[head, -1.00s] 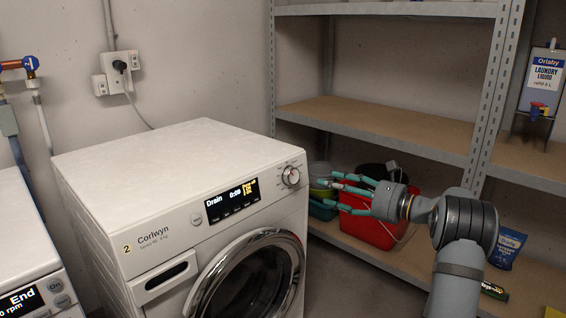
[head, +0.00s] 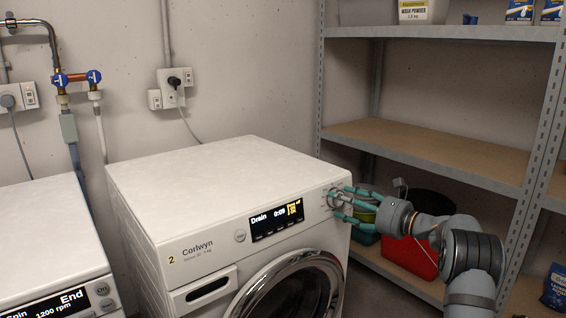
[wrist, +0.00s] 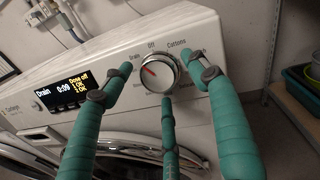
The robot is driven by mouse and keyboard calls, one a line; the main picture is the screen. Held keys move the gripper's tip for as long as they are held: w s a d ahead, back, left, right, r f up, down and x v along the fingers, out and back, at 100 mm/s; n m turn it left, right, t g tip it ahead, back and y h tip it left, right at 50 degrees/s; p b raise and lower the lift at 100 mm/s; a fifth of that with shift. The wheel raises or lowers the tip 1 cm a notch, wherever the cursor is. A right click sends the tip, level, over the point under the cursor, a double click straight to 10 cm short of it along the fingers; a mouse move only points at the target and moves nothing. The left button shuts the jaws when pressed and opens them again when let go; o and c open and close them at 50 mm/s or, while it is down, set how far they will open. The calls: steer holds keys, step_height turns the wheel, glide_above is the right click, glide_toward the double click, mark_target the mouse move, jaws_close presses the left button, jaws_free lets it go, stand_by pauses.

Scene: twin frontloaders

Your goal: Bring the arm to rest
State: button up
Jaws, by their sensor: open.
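My gripper (head: 345,203) has teal jointed fingers. They are spread open and empty in front of the dial at the right end of the white Corlwyn washer's (head: 220,180) panel. In the wrist view the dial (wrist: 156,72) shows between the fingertips of my gripper (wrist: 165,76), with a finger on each side and one below. Its red mark points up and left, toward the word Drain. I cannot tell whether any fingertip touches the panel. The washer's display (head: 277,220) reads Drain and 0:09. My arm reaches in from the lower right.
A second white washer (head: 50,235) at left shows End and 1200 rpm. Pipes and sockets (head: 176,82) are on the back wall. The washer's top is clear.

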steer(key=shift+d, duration=0.1)
steer(key=f+v, duration=0.1)
steer(key=v, duration=1.1)
steer(key=r+x, duration=0.1)
steer(key=x, duration=1.1)
steer(key=s+d+m+t+h+p, duration=0.1)
steer(key=s+d+m+t+p, duration=0.1)
steer(key=s+d+m+p, duration=0.35)
steer(key=s+a+f+n+g+y+b, duration=0.1)
steer(key=s+a+f+n+g+b, duration=0.5)
steer(key=s+a+f, duration=0.9)
steer(key=g+b, duration=0.2)
steer(key=g, duration=0.1)
steer(key=shift+f+b, duration=0.35)
